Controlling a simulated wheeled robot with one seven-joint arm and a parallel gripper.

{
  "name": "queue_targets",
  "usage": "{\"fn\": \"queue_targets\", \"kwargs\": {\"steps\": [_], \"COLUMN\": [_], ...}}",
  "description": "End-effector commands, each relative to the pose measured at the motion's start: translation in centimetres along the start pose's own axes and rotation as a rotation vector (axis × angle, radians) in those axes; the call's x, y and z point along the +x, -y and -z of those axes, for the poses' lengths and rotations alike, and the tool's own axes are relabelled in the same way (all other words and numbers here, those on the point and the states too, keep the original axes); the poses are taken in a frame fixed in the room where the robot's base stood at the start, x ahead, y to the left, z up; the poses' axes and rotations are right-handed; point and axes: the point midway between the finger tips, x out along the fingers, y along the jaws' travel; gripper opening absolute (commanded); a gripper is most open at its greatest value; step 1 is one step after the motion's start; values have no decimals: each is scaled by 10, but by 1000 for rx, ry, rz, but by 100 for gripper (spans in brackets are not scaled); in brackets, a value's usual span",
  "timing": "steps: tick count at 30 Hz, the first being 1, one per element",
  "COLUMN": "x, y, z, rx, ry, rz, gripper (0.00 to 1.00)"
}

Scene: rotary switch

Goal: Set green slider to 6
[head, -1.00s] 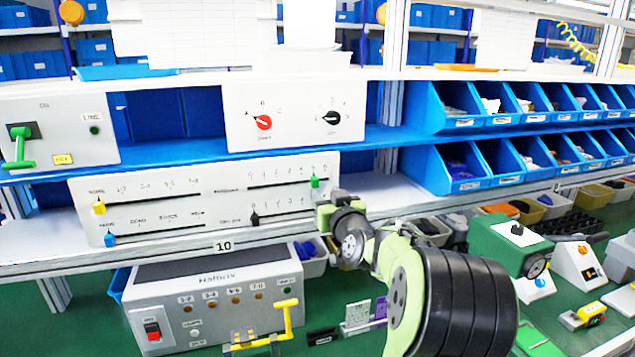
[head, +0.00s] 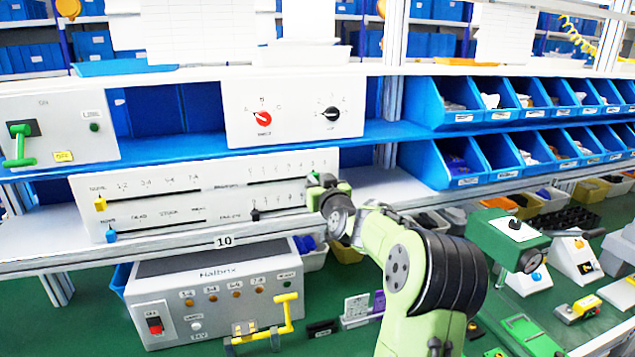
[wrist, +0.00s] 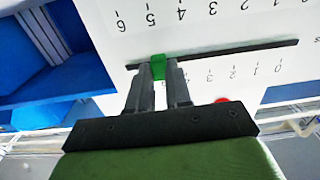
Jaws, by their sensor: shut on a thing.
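The green slider (wrist: 158,68) sits in a dark slot (wrist: 225,52) on a white panel, between my two fingers, in the wrist view. My gripper (wrist: 160,72) is shut on the slider. The wrist view looks upside down. The slider stands toward the high end of the slot, about where 5 falls by the tick spacing, with a short bit of slot past it. The fingers hide some numbers of the scale beside it. In the head view my gripper (head: 320,188) is at the right end of the panel and mostly covers the slider.
The same panel (head: 215,212) carries a yellow slider (head: 100,204), a blue slider (head: 110,236) and a black slider (head: 255,214). A panel with a red knob (head: 263,118) and a black knob (head: 332,114) stands above. Blue bins (head: 460,170) are to the right.

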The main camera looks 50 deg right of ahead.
Motion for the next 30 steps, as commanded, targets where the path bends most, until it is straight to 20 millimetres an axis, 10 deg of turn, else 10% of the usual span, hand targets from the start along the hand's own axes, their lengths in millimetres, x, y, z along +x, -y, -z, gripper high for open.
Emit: {"fn": "queue_targets", "kwargs": {"steps": [23, 24, 30], "x": [0, 0, 0], "y": [-38, -38, -37], "z": [0, 0, 0], "rx": [-1, -1, -1], "ry": [-1, -1, -1], "rz": [-5, -5, -3], "gripper": [0, 24, 45]}}
